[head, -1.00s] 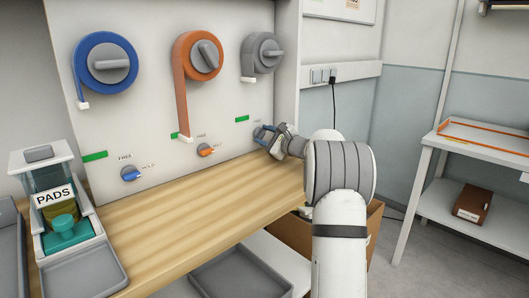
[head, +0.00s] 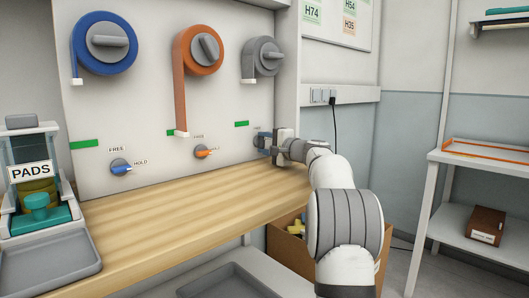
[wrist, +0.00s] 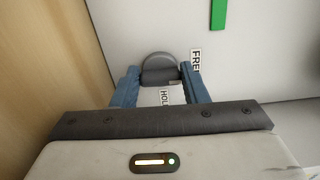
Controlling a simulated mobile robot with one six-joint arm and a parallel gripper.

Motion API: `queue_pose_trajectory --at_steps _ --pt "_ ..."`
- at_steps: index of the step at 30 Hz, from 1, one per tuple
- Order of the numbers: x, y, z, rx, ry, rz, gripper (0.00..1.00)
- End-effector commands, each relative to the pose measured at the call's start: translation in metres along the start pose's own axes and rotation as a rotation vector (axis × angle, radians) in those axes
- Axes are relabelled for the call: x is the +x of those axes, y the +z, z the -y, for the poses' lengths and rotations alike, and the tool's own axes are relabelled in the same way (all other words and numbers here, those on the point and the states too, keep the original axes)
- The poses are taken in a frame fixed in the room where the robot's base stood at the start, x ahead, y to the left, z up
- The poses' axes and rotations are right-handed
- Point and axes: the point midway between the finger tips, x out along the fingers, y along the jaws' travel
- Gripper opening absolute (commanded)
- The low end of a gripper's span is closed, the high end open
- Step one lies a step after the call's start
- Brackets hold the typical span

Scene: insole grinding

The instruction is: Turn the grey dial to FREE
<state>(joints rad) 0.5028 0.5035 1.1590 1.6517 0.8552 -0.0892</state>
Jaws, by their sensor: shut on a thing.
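The grey dial (wrist: 158,66) is on the white panel, seen in the wrist view between the two blue fingers of my gripper (wrist: 160,82). The gripper is shut on its grip. The HOLD label (wrist: 164,97) shows below the dial, between the fingers. The FREE label (wrist: 196,60), partly covered, is by the tip of the right finger. The exact pointer direction is hard to tell. In the head view my gripper (head: 265,142) is at the panel's lower right and hides most of this dial.
A blue dial (head: 121,168) and an orange dial (head: 202,151) sit to the left on the same panel. Tape reels, including a grey one (head: 262,57), hang above. The wooden worktop (head: 190,196) below is clear. A PADS dispenser (head: 30,190) stands at left.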

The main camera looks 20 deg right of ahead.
Motion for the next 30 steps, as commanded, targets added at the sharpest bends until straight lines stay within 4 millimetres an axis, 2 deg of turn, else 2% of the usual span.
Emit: queue_pose_trajectory --at_steps 1,19,20,27,30 --pt "0.0009 0.001 -0.0043 -0.012 0.002 0.004 0.17" --pt "0.001 0.0011 -0.0024 -0.05 0.004 0.004 0.17" --pt "0.001 0.0011 -0.0024 -0.049 0.004 0.004 0.42" --pt "0.0005 0.0005 -0.0015 -0.049 0.002 0.002 0.61" --pt "0.0004 0.0004 -0.0011 -0.048 0.002 0.002 0.62"
